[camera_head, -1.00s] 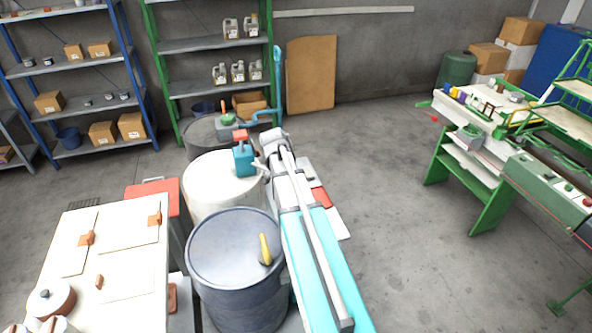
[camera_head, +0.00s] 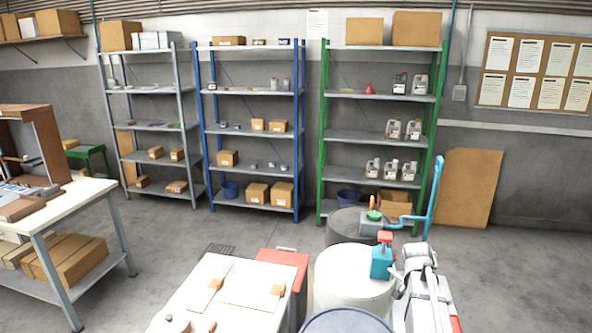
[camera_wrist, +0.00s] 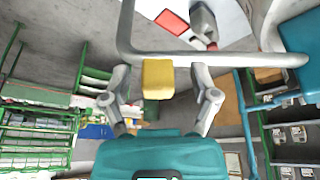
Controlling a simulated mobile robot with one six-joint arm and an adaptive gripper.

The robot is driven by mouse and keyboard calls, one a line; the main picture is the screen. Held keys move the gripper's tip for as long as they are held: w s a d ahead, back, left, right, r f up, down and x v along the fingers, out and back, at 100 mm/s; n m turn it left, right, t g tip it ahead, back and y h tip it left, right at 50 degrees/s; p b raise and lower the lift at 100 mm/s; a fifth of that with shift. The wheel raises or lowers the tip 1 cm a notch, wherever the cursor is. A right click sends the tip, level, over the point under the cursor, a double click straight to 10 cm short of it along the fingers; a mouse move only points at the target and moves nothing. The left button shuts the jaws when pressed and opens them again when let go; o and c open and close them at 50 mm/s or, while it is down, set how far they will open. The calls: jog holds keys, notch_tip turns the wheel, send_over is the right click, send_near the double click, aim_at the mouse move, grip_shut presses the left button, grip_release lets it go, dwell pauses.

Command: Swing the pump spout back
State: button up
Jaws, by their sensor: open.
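The pump (camera_head: 382,258), teal with a red top, stands on a white drum (camera_head: 350,275) right of centre in the head view. In the wrist view a grey bent pipe, apparently its spout (camera_wrist: 215,59), runs left from a teal body (camera_wrist: 300,60) and bends upward. A yellow block (camera_wrist: 157,78) sits at this pipe. My gripper (camera_wrist: 160,88) is open, with one finger on each side of the yellow block; I cannot tell whether they touch it. In the head view my arm is beside the pump and my fingertips cannot be made out.
A dark blue drum (camera_head: 345,322) stands in front of the white drum. Behind is a grey drum (camera_head: 345,226) with a blue pipe (camera_head: 434,198). A white-topped cabinet (camera_head: 215,300) and a red-topped box (camera_head: 284,264) stand left. Shelves line the wall; floor at right is open.

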jog(key=s+a+n, duration=0.2)
jog(key=a, duration=0.2)
jog(key=s+a+n+y, duration=0.1)
jog(key=a, duration=0.3)
jog(key=s+a+n, duration=0.2)
jog(key=a, duration=0.3)
jog(key=shift+s+f+n+g+y, duration=0.3)
jog(key=shift+f+y, duration=0.1)
jog(key=s+a+n, duration=0.2)
jog(key=s+a, duration=0.1)
jog(key=a, duration=0.1)
jog(key=s+a+n+y, duration=0.1)
jog(key=s+a+n, duration=0.1)
jog(key=a, duration=0.3)
jog(key=s+a+n+g+y, duration=0.1)
jog(key=s+a+n, duration=0.2)
jog(key=s+a, duration=0.1)
jog(key=shift+s+a+f, duration=0.15)
jog(key=shift+a+f, duration=0.05)
